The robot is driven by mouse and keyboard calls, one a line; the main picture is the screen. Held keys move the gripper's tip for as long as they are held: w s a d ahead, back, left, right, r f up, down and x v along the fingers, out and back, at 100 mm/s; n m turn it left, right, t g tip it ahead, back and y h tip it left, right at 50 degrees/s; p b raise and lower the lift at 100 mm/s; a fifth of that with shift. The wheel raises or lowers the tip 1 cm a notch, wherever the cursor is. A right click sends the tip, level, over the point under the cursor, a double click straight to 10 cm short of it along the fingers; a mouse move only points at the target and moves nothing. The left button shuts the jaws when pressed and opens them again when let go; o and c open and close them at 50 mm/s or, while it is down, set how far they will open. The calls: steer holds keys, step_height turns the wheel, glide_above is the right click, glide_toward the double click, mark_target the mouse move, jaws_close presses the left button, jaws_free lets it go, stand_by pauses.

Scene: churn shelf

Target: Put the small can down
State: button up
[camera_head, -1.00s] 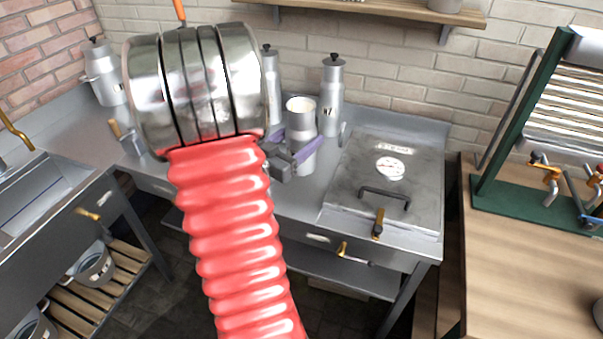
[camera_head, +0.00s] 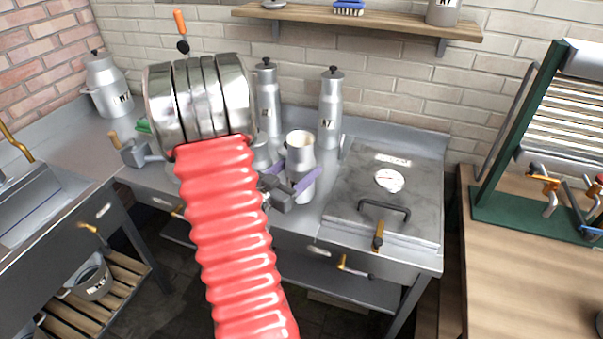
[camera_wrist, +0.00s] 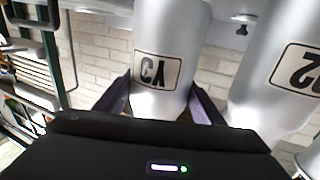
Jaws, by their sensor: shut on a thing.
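The small can (camera_head: 299,151) is a grey, open-topped metal can with a pale inside, upright over the steel worktop (camera_head: 325,152). My gripper (camera_head: 291,176) is shut on it, one purple finger on each side. In the wrist view the can (camera_wrist: 166,28) fills the upper middle with an inverted black-and-white label, and my gripper (camera_wrist: 163,104) has its fingers against both sides. My arm and fingers hide part of the can's lower body and its base. I cannot tell whether the base touches the worktop.
Two tall lidded cans (camera_head: 331,108) (camera_head: 268,98) stand close behind. Another grey can (camera_head: 262,152) is partly hidden left of my gripper. A steel unit with a dial (camera_head: 388,180) and handle is at right. A lidded can (camera_head: 107,85) stands at far left. A wooden shelf (camera_head: 400,22) hangs above.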

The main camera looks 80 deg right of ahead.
steer(key=shift+f, duration=1.5)
steer(key=o, duration=1.2)
steer(key=shift+f, duration=0.1)
steer(key=shift+c, duration=0.2)
steer(key=v, duration=1.2)
steer(key=shift+w, duration=0.15)
